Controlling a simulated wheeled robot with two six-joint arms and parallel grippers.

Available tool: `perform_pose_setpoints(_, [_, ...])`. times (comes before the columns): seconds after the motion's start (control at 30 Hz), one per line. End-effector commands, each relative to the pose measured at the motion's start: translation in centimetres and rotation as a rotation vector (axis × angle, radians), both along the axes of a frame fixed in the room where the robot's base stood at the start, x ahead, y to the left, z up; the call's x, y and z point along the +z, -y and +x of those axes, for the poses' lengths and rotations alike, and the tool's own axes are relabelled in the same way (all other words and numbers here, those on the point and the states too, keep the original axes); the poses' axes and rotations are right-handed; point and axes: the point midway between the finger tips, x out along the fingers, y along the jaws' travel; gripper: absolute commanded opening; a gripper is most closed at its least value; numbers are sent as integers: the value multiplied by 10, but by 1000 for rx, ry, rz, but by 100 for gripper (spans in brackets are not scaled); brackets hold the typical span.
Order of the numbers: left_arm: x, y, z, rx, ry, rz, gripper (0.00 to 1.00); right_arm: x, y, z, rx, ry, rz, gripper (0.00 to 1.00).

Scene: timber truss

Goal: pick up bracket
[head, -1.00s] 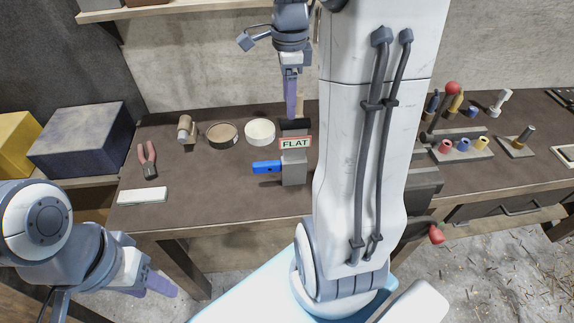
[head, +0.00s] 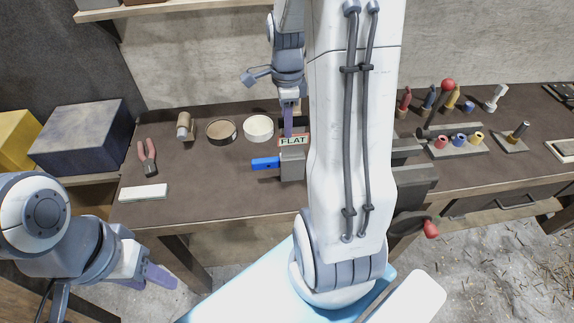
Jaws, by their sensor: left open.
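I cannot make out the bracket for certain in the head view. A sign reading FLAT (head: 293,141) stands on the bench, with a grey metal block (head: 292,166) in front of it and a blue handle (head: 265,163) sticking out to the left. My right gripper (head: 288,130) points down just behind the sign, its tips close to the sign's upper edge. Whether it touches or holds anything there is hidden. My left gripper (head: 158,278) is open and empty, low at the left, off the bench's front edge.
On the bench (head: 225,190) lie red-handled pliers (head: 148,158), a white block (head: 142,192), two tape rolls (head: 222,131) (head: 258,128) and a small tan cylinder (head: 184,126). A dark vise (head: 415,178) and a tool rack (head: 458,142) stand to the right. My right arm hides the bench middle.

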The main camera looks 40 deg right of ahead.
Motion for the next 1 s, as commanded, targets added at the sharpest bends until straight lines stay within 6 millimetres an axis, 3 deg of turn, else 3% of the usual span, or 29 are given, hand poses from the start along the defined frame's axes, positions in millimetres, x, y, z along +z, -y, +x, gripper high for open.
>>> perform_pose_setpoints(0.03, [0,0,0,0,0,0,50,0,0,0,0,0,0,13])
perform_pose_setpoints(0.07, [0,0,0,0,0,0,50,0,0,0,0,0,0,2])
perform_pose_setpoints(0.1, [0,0,0,0,0,0,50,0,0,0,0,0,0,0])
perform_pose_setpoints(1.0, [0,0,0,0,0,0,50,1,0,0,0,1,-1,0])
